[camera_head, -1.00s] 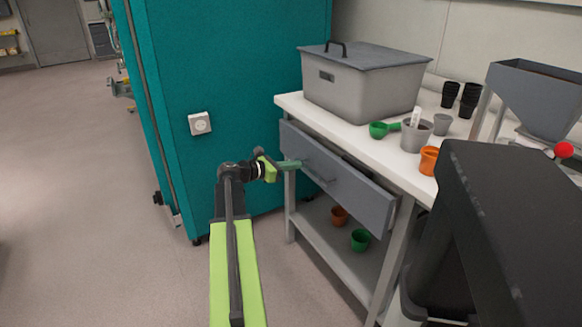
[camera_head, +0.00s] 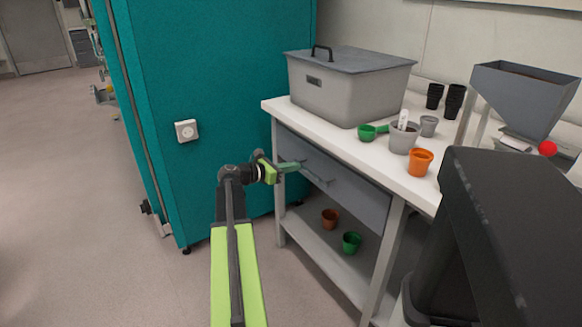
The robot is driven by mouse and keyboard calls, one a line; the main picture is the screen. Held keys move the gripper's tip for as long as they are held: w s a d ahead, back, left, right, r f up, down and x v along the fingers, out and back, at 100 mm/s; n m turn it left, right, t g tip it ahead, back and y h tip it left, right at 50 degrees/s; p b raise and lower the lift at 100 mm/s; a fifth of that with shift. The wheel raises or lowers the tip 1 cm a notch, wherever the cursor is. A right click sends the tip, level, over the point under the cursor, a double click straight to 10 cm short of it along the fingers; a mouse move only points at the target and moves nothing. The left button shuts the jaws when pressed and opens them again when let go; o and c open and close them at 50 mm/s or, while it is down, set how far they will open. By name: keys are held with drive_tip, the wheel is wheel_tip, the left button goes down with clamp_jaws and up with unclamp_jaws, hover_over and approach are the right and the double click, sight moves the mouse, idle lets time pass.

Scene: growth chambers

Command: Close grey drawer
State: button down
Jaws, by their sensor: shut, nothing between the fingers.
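The grey drawer (camera_head: 352,197) sits under the white worktop (camera_head: 375,160) of a bench. Its front looks flush or nearly flush with the bench frame, and no open gap shows above it. A grey bar handle (camera_head: 316,174) runs along the front. My gripper (camera_head: 291,167) is shut and empty at the left part of the drawer front, near the handle's left end. It looks to be at or against the front, but I cannot tell whether it touches.
A lidded grey bin (camera_head: 350,90), a green scoop (camera_head: 368,132) and pots, one orange (camera_head: 420,162), stand on the worktop. Small pots sit on the lower shelf (camera_head: 312,240). A teal cabinet (camera_head: 220,90) stands left of the bench. Floor at left is clear.

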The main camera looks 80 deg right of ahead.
drive_tip(key=p+v, duration=0.2)
drive_tip(key=v, duration=1.1)
drive_tip(key=shift+w, duration=0.3)
drive_tip(key=shift+a, duration=0.1)
